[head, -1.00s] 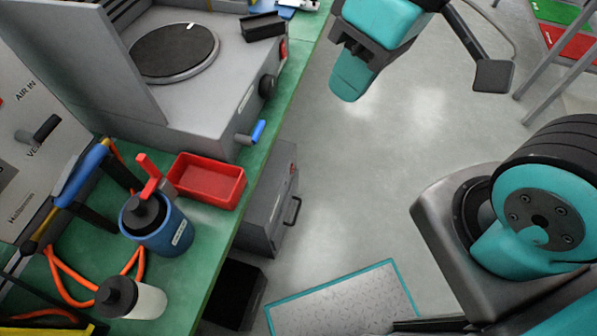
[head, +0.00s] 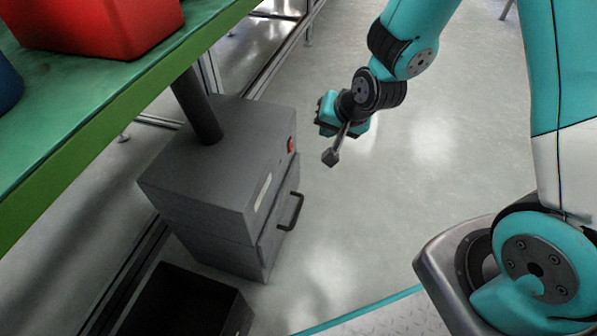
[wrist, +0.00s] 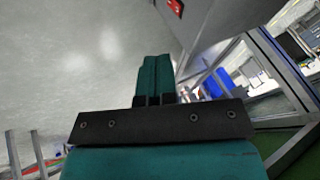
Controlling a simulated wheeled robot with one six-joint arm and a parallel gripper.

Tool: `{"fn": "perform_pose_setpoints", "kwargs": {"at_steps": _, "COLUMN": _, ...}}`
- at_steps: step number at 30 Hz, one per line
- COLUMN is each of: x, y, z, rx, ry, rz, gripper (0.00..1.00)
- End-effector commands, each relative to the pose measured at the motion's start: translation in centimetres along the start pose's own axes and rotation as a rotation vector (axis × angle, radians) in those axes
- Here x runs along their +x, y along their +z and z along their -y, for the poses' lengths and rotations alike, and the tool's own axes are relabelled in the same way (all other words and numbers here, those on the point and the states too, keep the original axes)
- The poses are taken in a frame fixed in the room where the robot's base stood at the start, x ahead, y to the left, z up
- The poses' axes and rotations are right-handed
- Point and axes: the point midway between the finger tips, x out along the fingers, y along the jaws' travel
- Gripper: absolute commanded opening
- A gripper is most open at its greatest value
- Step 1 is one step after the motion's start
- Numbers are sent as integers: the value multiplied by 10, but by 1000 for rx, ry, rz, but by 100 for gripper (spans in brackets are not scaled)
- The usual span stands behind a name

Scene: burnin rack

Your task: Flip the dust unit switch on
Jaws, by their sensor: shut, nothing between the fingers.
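The dust unit (head: 215,165) is a dark grey box on the floor beside the green bench. Its red switch (head: 291,145) is on the right-hand face, above a black handle. The switch also shows at the top edge of the wrist view (wrist: 175,6), partly cut off. I cannot tell the position of its rocker. My gripper (head: 325,110) is to the right of and beyond the switch, apart from the unit. In the wrist view its teal fingers (wrist: 157,70) are together with nothing between them.
The green bench edge (head: 130,95) overhangs at the left, with a red tray (head: 95,25) on it. A dark pipe (head: 198,105) rises from the unit. An open black bin (head: 185,305) stands in front.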

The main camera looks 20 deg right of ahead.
Motion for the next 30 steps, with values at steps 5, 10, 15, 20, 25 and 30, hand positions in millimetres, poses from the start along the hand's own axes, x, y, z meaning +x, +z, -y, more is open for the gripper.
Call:
{"fn": "perform_pose_setpoints", "kwargs": {"at_steps": 5, "x": 43, "y": 8, "z": -26, "rx": 46, "ry": 10, "rz": -46, "gripper": 0}}
{"fn": "perform_pose_setpoints", "kwargs": {"at_steps": 10, "x": 46, "y": 6, "z": -29, "rx": 56, "ry": 10, "rz": -57, "gripper": 0}}
{"fn": "perform_pose_setpoints", "kwargs": {"at_steps": 15, "x": 45, "y": 6, "z": -28, "rx": 55, "ry": 10, "rz": -56, "gripper": 0}}
{"fn": "perform_pose_setpoints", "kwargs": {"at_steps": 20, "x": 50, "y": 6, "z": -29, "rx": 54, "ry": 11, "rz": -55, "gripper": 0}}
{"fn": "perform_pose_setpoints", "kwargs": {"at_steps": 25, "x": 75, "y": 7, "z": -31, "rx": 53, "ry": 11, "rz": -53, "gripper": 0}}
{"fn": "perform_pose_setpoints", "kwargs": {"at_steps": 30, "x": 113, "y": 5, "z": -32, "rx": 54, "ry": 11, "rz": -55, "gripper": 0}}
